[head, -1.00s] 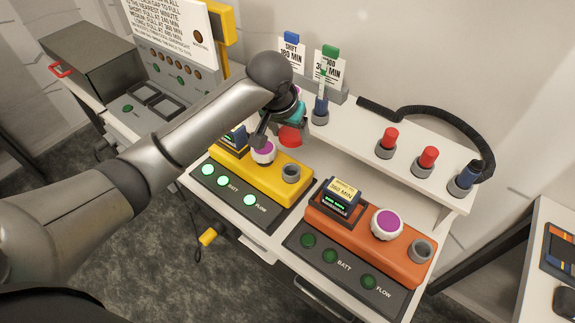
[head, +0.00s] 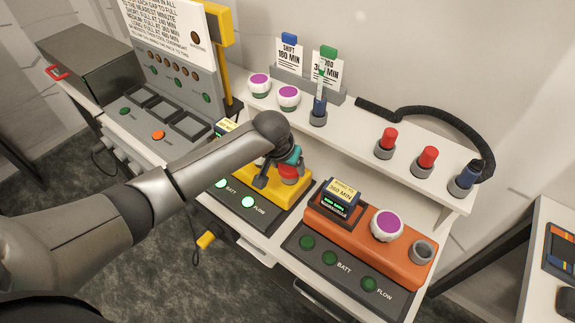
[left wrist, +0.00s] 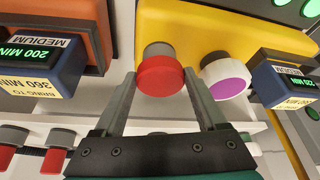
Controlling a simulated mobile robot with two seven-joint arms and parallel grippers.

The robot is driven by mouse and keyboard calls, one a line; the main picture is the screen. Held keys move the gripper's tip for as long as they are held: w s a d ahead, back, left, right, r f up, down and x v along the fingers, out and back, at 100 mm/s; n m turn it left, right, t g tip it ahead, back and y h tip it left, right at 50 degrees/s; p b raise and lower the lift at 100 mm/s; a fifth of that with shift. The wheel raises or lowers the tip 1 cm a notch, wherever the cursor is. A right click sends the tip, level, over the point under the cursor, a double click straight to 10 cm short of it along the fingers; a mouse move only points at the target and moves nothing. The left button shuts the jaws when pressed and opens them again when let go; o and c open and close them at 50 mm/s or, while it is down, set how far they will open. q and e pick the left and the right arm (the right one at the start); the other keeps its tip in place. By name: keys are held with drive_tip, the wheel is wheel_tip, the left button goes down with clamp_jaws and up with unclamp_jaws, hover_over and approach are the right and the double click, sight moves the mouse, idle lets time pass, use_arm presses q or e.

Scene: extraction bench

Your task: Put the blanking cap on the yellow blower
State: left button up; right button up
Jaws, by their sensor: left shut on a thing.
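The yellow blower (head: 292,191) stands on the bench, partly hidden behind my left arm. My left gripper (head: 275,180) is over it, shut on the red blanking cap (head: 288,172). In the left wrist view the cap (left wrist: 160,77) sits between the two fingers, in line with the yellow blower's grey port (left wrist: 158,50) and close against it. I cannot tell whether it is fully seated. The white-and-purple knob (left wrist: 228,78) is beside the port. My right gripper is not in view.
The orange blower (head: 350,227) stands to the right with its grey port (head: 422,250) open. A black hose (head: 435,112) lies at the back. A charging station (head: 165,120) is at left.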

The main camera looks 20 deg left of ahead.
use_arm(q)
drive_tip(key=shift+f, duration=0.1)
drive_tip(key=o, duration=1.3)
drive_tip(key=p+v, duration=0.1)
drive_tip(key=v, duration=1.1)
drive_tip(key=shift+p, duration=0.4)
